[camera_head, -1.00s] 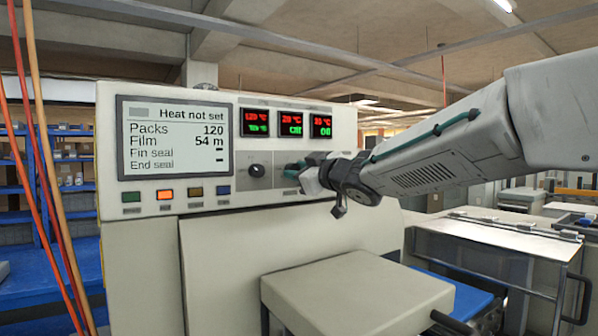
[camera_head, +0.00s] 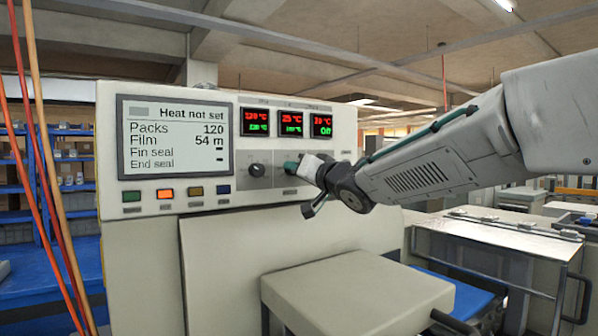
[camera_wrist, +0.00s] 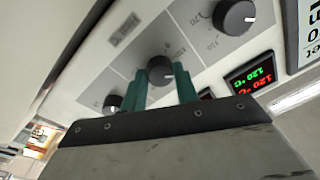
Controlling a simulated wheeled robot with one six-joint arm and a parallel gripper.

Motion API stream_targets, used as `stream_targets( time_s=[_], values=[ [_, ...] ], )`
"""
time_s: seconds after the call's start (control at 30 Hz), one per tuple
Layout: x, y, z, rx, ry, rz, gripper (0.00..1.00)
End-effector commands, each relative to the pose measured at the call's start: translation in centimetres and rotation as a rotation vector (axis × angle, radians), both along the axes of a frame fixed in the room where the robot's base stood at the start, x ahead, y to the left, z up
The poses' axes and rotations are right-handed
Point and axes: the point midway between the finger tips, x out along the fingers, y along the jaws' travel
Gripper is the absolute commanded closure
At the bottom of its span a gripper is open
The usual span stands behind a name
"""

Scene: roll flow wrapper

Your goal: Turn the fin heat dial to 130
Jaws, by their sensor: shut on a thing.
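The machine's control panel has a row of three black dials under three small displays. My gripper (camera_head: 293,167) is shut on the middle dial, with its green fingers on either side of the knob. In the wrist view my gripper (camera_wrist: 170,88) holds this middle dial (camera_wrist: 160,69), whose white mark shows. The left dial (camera_head: 257,170) is free. The right dial (camera_wrist: 112,102) shows only in the wrist view. The middle display (camera_head: 291,123) reads about 25 °C in red over a green number too small to read surely. Which dial is labelled fin heat is not readable.
The large screen (camera_head: 174,136) reads "Heat not set", with dashes for fin seal and end seal. The left display (camera_head: 255,122) shows about 120 on both lines. Coloured buttons (camera_head: 165,193) sit below the screen. A beige box-shaped cover (camera_head: 355,290) juts out below my arm.

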Motion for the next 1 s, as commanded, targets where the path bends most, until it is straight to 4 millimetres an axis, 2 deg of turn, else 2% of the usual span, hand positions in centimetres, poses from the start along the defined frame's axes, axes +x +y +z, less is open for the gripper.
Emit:
stream_targets(
  time_s=[0.53, 1.0],
  values=[
    [-0.06, 0.09, -0.16, 0.388, 0.264, 0.000, 0.93],
    [-0.08, 0.14, -0.18, 0.528, 0.360, -0.001, 0.93]
  ],
)
